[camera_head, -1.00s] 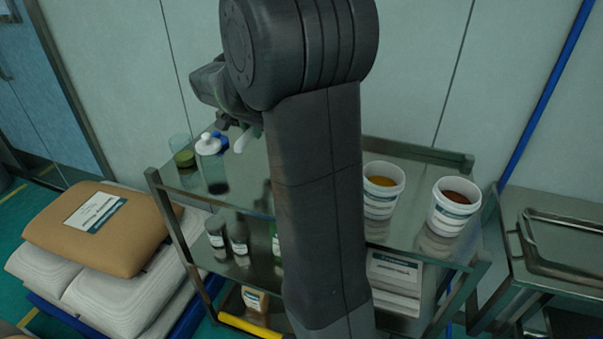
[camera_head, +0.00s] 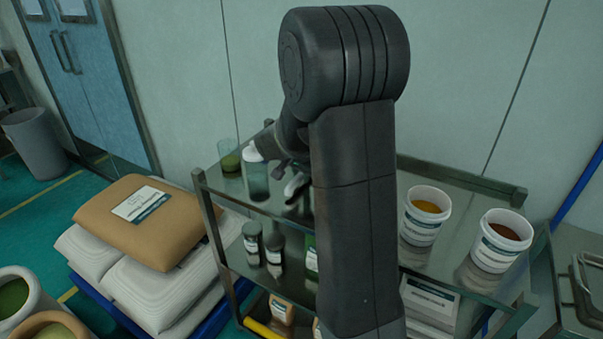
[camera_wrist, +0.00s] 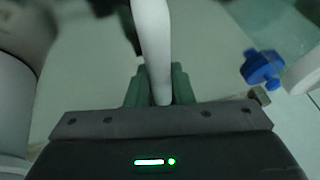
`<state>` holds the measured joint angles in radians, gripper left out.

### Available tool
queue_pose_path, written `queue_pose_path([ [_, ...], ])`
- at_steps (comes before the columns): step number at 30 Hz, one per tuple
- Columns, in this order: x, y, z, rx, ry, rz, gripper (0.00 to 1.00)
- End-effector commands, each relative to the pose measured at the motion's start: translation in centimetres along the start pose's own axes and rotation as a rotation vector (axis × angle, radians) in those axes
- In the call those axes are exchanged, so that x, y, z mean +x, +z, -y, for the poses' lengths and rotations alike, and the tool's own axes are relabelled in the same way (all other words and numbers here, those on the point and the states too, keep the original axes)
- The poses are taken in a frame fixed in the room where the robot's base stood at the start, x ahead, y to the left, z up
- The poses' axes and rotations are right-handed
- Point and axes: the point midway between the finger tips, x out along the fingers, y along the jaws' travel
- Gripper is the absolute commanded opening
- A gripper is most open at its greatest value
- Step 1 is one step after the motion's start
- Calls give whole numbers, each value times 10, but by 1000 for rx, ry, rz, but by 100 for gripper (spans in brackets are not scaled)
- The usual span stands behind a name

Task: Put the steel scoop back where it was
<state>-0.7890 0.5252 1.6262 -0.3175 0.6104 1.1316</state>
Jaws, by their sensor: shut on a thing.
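My gripper (camera_wrist: 158,92) is shut on the pale handle of the steel scoop (camera_wrist: 150,40), which runs up and out of the wrist view between the green fingers. In the head view a pale part of the scoop (camera_head: 296,185) shows just left of my arm, over the top shelf of the steel cart (camera_head: 445,180). The scoop's bowl is not clearly seen, and I cannot tell whether the scoop touches the shelf. My arm hides much of the cart's middle.
Two white tubs, one with orange contents (camera_head: 422,222) and one with brown (camera_head: 500,245), stand on the right of the top shelf. A blue-topped item (camera_wrist: 262,68) is right of my gripper. Sacks (camera_head: 145,225) lie left.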

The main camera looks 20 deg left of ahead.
Motion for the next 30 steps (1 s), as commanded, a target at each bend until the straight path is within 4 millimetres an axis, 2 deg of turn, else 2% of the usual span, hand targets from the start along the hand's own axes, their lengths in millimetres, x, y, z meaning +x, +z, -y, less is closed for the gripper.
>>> queue_pose_path([
  [5, 3, 1, 0, 0, -1, 0, 0],
  [6, 3, 1, -1, 0, 0, 0, 23],
  [9, 2, 1, 0, 0, 0, 0, 42],
  [22, -4, -1, 1, 0, -2, -1, 43],
  [26, -24, -1, 1, 0, -5, -3, 43],
  [30, -53, -1, 1, 1, -6, -4, 43],
])
